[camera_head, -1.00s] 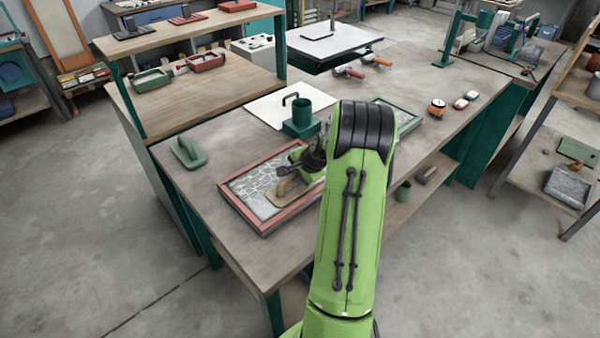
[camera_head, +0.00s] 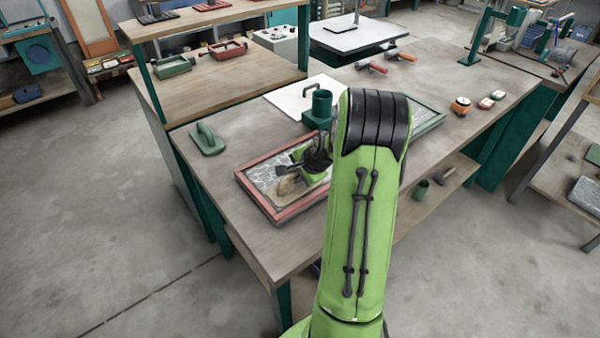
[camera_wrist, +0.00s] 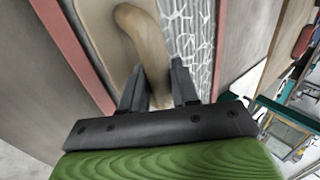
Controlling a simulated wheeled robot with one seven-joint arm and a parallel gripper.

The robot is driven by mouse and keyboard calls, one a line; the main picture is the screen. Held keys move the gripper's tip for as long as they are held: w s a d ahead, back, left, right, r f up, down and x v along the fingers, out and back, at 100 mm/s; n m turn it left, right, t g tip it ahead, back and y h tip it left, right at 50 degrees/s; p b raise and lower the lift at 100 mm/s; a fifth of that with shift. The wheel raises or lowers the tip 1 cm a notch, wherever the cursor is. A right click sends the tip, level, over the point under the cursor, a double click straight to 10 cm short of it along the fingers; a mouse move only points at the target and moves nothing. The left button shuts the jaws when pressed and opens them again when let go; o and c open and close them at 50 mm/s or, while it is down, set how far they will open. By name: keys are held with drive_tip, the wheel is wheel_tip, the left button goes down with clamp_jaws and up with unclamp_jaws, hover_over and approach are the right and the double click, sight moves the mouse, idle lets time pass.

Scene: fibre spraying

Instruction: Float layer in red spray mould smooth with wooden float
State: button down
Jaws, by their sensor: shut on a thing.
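The red spray mould (camera_head: 285,215) lies on the near part of the workbench. A grey layer with a whitish, web-like pattern (camera_head: 262,177) fills it. The wooden float (camera_head: 290,188) is in the mould area, partly hidden by my gripper. In the wrist view its curved tan handle (camera_wrist: 146,40) is between my fingers, and its flat board (camera_wrist: 95,22) lies beside the red rim (camera_wrist: 72,45). My gripper (camera_wrist: 158,92) is shut on the float handle. I cannot tell how firmly the board touches the layer. My arm hides the mould's right part.
A green float (camera_head: 207,139) stands left of the mould. A green cup-like holder (camera_head: 320,107) and a white board (camera_head: 290,97) are behind it. A green-framed mould (camera_head: 428,118) lies to the right. Orange-handled tools (camera_head: 372,67) lie farther back. The bench's left front corner is clear.

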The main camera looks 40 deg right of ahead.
wheel_tip(320, 180, up, 7)
drive_tip(key=p, duration=0.5)
drive_tip(key=shift+r+p, duration=0.1)
drive_tip(key=shift+p, duration=0.2)
drive_tip(key=shift+w, duration=0.1)
drive_tip(key=w+d+p, duration=0.1)
drive_tip(key=w+p, duration=0.1)
drive_tip(key=w, duration=0.8)
wheel_tip(320, 180, down, 7)
drive_tip(key=b, duration=0.5)
drive_tip(key=shift+w+b, duration=0.1)
drive_tip(key=shift+b, duration=0.3)
drive_tip(key=shift+d, duration=0.1)
